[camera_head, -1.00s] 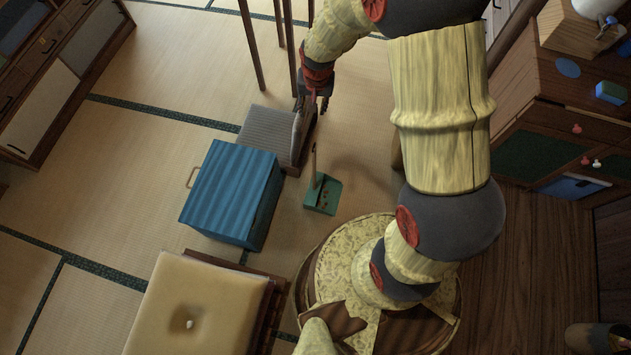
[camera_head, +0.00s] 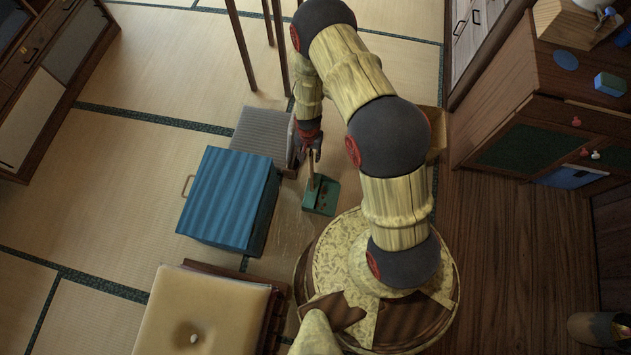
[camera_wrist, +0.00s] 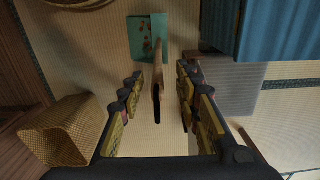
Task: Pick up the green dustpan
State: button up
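The green dustpan (camera_head: 320,196) stands on the tatami with its long wooden handle pointing up. It also shows at the top of the wrist view (camera_wrist: 147,38), with small brown bits on its pan. My gripper (camera_head: 309,152) is at the upper part of the handle. In the wrist view my gripper (camera_wrist: 158,92) is open, with one finger on each side of the handle. Gaps show between the handle and both fingers. In the head view the gripper hides the handle's top.
A blue box (camera_head: 225,200) stands left of the dustpan, with a grey cushion (camera_head: 262,134) behind it. A woven basket (camera_wrist: 62,132) is at the left in the wrist view. A tan cushion seat (camera_head: 200,312) is at front left. Thin wooden legs (camera_head: 279,45) rise behind the gripper.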

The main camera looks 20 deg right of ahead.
aim_at(311, 160)
jog(key=f, duration=0.1)
jog(key=f+b, duration=0.1)
jog(key=f, duration=0.1)
jog(key=f+b, duration=0.1)
jog(key=f, duration=0.1)
jog(key=shift+w+d, duration=0.15)
jog(key=shift+d, duration=0.15)
jog(key=shift+c, duration=0.2)
jog(key=c, duration=0.7)
grip_shut()
